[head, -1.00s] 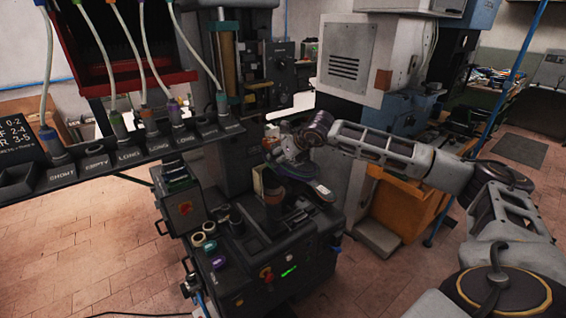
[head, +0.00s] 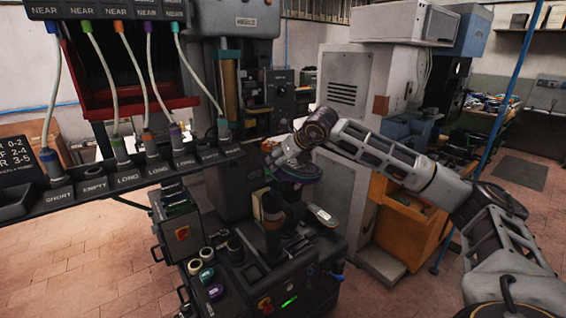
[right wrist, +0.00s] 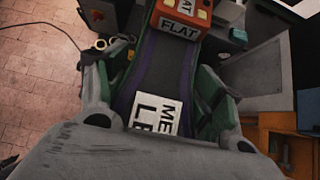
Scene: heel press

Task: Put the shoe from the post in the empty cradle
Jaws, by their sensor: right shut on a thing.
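My right gripper (head: 285,160) is shut on a dark shoe with purple edging (head: 297,170), held above the black press bench. In the right wrist view the shoe (right wrist: 165,75) lies between the green-edged fingers of the gripper (right wrist: 160,85), with a white label partly reading "ME" and "L" on it. A dark upright post (head: 272,238) with a cream pad stands just below the held shoe. A long pale piece with coloured edges (head: 322,215) lies right of the post; I cannot tell whether it is another shoe. I cannot make out the empty cradle. My left gripper is out of view.
A black rail (head: 130,178) with plugged cables and labels such as SHORT, EMPTY and LONG crosses the left. Several rings (head: 207,262) sit on the bench front. An orange cabinet (head: 405,225) stands right. An orange FLAT block (right wrist: 180,25) shows beyond the shoe.

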